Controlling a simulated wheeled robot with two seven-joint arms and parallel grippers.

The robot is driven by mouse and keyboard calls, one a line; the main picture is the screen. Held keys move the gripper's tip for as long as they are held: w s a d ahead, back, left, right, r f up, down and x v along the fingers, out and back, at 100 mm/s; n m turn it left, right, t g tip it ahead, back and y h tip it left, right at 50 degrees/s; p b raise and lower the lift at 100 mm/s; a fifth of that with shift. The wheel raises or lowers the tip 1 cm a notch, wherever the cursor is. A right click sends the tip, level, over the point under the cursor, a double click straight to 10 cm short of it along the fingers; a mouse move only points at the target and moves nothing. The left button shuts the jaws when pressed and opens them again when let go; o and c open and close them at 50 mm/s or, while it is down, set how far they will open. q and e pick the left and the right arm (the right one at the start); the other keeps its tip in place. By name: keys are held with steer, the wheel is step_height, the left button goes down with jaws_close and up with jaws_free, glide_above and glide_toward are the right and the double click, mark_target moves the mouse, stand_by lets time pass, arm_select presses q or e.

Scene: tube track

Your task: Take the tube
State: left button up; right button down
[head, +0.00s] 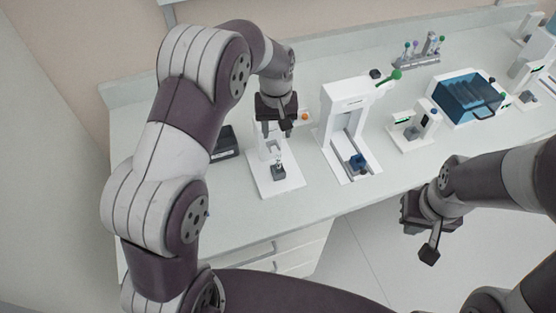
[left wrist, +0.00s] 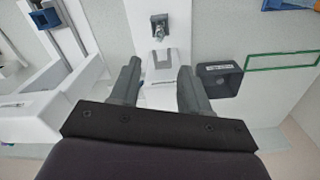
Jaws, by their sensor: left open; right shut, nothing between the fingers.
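My left gripper (head: 276,130) is open above a white stand (head: 262,187) with a flat base. In the left wrist view its two fingers (left wrist: 160,68) are spread, with the stand's upper part (left wrist: 176,62) between and beyond them. A grey block (head: 278,171) sits on the stand's base. A rack (head: 418,59) with several thin, coloured-top tubes stands at the back of the bench. My right gripper (head: 429,250) is shut and empty, out in front of the bench.
A black box (head: 224,143) stands left of the stand, close to my left gripper. A tall white machine (head: 345,100) with a green-knobbed lever (head: 396,74) stands to the right. Further right are a small white device (head: 412,132) and a blue-lidded box (head: 468,97). The front left worktop is clear.

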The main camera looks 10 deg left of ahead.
mark_target(278, 156)
arm_select(q)
steer(key=shift+s+f+p, duration=0.3)
steer(key=shift+f+p, duration=0.05)
steer(key=shift+f, duration=0.3)
steer(key=shift+s+f+p, duration=0.3)
steer(key=shift+f+p, duration=0.05)
steer(key=shift+f, duration=0.25)
steer(key=f+p, duration=0.1)
steer(key=f, duration=0.2)
steer(key=f+p, duration=0.1)
steer(key=f, duration=0.2)
steer(key=f+p, duration=0.2)
steer(key=f, duration=0.1)
steer(key=shift+w+d+f, duration=0.2)
steer(key=shift+d+f, duration=0.05)
steer(key=shift+d, duration=0.05)
steer(key=shift+f, duration=0.15)
jaws_close()
